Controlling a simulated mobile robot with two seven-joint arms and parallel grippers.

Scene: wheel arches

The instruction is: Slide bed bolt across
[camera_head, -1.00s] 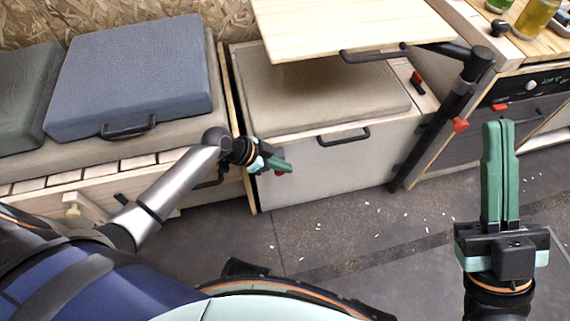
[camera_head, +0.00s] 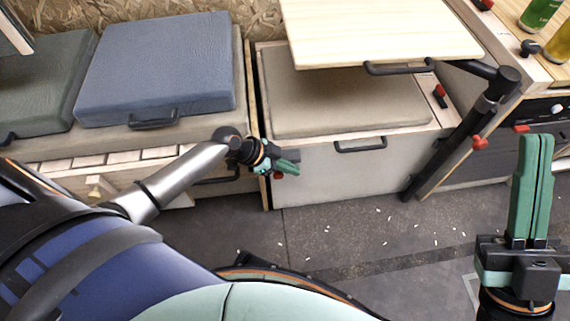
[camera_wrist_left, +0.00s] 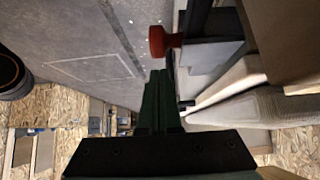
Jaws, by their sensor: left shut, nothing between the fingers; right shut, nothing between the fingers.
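A red knob (camera_head: 279,176), which may be the bed bolt's handle, shows by the left end of the low bench front, partly hidden by my left gripper. In the left wrist view a red knob (camera_wrist_left: 158,42) on a dark stem stands just beyond the fingertips. My left gripper (camera_head: 297,168) is shut and empty beside the knob; I cannot tell whether they touch. Its dark fingers also show in the left wrist view (camera_wrist_left: 158,75). The bolt's bar is not clearly visible. My right gripper (camera_head: 536,138) is shut and empty, pointing up at the right, away from the bench.
The bench with a beige cushion (camera_head: 340,102) has a black handle (camera_head: 360,146). A wooden tabletop (camera_head: 380,30) hangs over it on a dark leg (camera_head: 455,140) with a red knob (camera_head: 480,143). A blue cushion (camera_head: 158,68) lies at left. The floor (camera_head: 390,225) is open.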

